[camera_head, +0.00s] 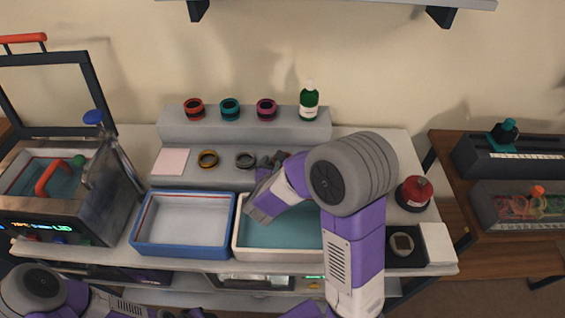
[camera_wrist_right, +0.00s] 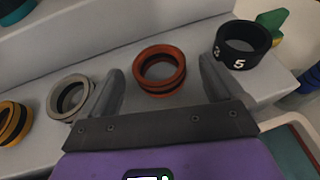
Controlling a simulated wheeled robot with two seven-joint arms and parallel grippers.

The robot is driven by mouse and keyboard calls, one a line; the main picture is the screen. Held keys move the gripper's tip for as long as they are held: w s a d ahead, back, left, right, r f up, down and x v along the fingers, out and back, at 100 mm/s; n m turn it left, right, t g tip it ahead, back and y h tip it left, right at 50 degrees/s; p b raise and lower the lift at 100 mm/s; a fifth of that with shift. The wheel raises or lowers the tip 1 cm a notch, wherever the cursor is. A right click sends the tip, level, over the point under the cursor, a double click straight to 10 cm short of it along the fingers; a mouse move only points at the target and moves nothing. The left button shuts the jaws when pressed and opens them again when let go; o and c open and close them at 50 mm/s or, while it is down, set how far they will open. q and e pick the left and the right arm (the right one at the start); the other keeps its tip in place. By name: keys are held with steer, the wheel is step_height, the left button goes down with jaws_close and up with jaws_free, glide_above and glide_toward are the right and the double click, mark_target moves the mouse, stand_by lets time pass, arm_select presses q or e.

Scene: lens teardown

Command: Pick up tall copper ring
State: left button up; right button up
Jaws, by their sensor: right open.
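The tall copper ring (camera_wrist_right: 163,86) is an orange-brown ring with a dark band, standing on a grey step in the right wrist view. My right gripper (camera_wrist_right: 160,68) is open, with one finger on each side of this ring and nothing held. Small gaps show between the ring and both fingers. In the head view, my right arm hides most of the gripper's surroundings, and I cannot make out the copper ring there. My left arm shows only at the bottom left of the head view, and its gripper cannot be seen.
A grey ring (camera_wrist_right: 70,97) and a gold ring (camera_wrist_right: 13,123) stand left of the gripper, and a black numbered ring (camera_wrist_right: 242,44) stands to its right. A blue-rimmed tray (camera_head: 233,222) and a cream-rimmed tray (camera_head: 238,244) lie in front of the step.

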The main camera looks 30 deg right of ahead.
steer(key=shift+x, duration=0.75)
steer(key=c, duration=1.2)
